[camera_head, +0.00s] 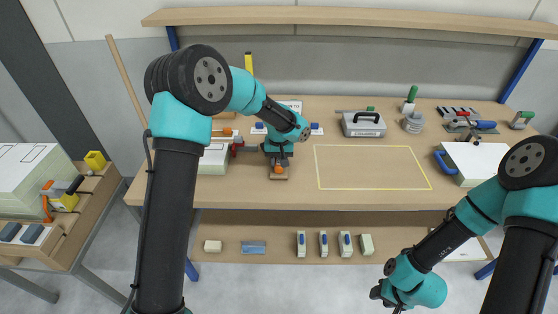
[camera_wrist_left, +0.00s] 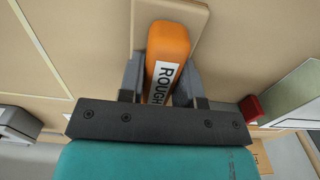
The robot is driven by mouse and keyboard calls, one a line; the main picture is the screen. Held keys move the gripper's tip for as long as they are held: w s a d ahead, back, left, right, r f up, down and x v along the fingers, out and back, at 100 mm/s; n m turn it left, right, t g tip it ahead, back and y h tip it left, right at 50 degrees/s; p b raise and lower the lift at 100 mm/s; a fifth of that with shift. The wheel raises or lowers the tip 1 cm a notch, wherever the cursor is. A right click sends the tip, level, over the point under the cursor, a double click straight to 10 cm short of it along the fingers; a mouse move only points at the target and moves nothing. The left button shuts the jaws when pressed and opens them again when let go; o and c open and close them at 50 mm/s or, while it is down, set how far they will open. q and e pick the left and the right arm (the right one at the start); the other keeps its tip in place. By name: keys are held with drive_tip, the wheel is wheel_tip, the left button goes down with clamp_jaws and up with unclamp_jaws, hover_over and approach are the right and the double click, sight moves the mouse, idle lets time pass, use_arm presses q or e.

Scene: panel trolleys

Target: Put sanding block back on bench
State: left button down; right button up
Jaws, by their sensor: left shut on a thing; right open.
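The sanding block is orange with a white label reading "ROUGH" in the left wrist view (camera_wrist_left: 168,45). It also shows in the head view (camera_head: 278,169), just below my left gripper (camera_head: 278,158). My left gripper is shut on the block, with one dark finger on each side in the left wrist view (camera_wrist_left: 162,82). The block is over a small tan pad or board (camera_wrist_left: 192,14) at the bench's front edge; I cannot tell whether they touch. The bench (camera_head: 300,196) has a tan top. My right gripper (camera_head: 388,300) is open and empty, low in front of the bench.
A yellow-outlined rectangle (camera_head: 372,167) on the bench is empty. A grey case (camera_head: 363,124) stands behind it. A pale box (camera_head: 213,160) and a red item (camera_head: 237,147) are left of the block. A trolley (camera_head: 75,240) with tools stands at left. The lower shelf (camera_head: 285,228) holds several small items.

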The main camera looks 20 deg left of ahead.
use_arm(q)
drive_tip(key=shift+f, duration=0.1)
drive_tip(key=c, duration=0.8)
unclamp_jaws()
wheel_tip(320, 180, up, 12)
idle(0.5)
